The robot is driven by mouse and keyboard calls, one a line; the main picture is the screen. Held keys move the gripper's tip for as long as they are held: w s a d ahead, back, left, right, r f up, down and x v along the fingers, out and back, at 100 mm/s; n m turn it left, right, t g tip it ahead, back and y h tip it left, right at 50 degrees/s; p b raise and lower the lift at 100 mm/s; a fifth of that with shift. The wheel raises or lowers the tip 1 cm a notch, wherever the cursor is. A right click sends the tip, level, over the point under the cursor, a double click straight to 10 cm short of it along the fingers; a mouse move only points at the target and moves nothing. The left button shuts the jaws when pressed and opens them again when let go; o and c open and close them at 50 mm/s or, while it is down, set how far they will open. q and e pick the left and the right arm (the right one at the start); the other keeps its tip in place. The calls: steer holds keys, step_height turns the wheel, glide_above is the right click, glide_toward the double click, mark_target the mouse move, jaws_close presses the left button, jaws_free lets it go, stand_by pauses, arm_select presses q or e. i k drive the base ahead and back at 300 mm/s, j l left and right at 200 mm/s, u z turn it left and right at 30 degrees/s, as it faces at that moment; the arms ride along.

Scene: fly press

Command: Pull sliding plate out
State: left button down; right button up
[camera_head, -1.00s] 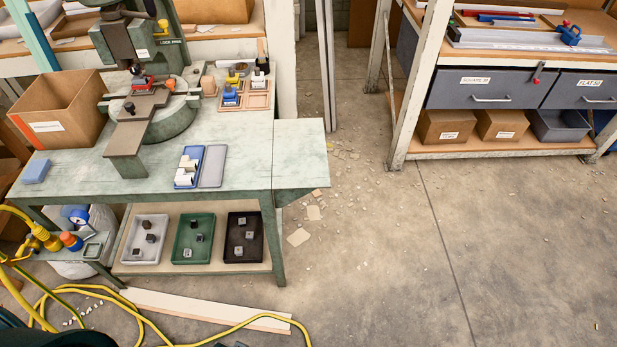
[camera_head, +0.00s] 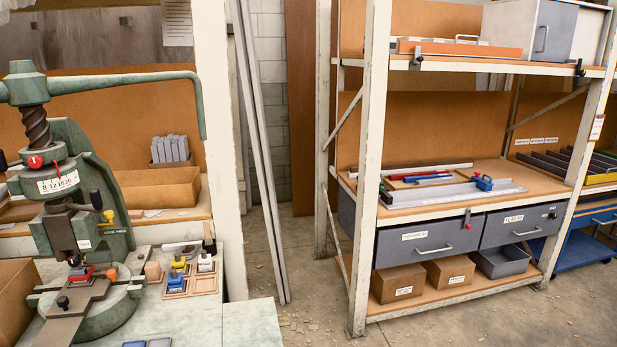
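The green fly press (camera_head: 85,170) stands on the workbench at the left, with its screw, curved handle arm and a numbered dial. A flat grey-brown sliding plate (camera_head: 72,312) lies over the round base of the press and runs towards the front. Its near end is cut off by the bottom edge of the picture. A red part (camera_head: 80,273) sits at the plate's far end, below the ram, and a dark knob (camera_head: 63,302) stands on the plate. An orange knob (camera_head: 124,272) is beside it. Neither gripper is in view.
A wooden tray (camera_head: 193,283) with small blocks is right of the press. A cardboard box (camera_head: 14,300) stands at the left. A shelf rack (camera_head: 372,150) with grey drawers (camera_head: 428,242) is at the right. Bare floor (camera_head: 470,322) lies in front of it.

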mark_target(72, 301)
steer(key=u, duration=1.3)
steer(key=l+z, duration=0.1)
steer(key=k+l, duration=0.05)
steer(key=l, duration=0.05)
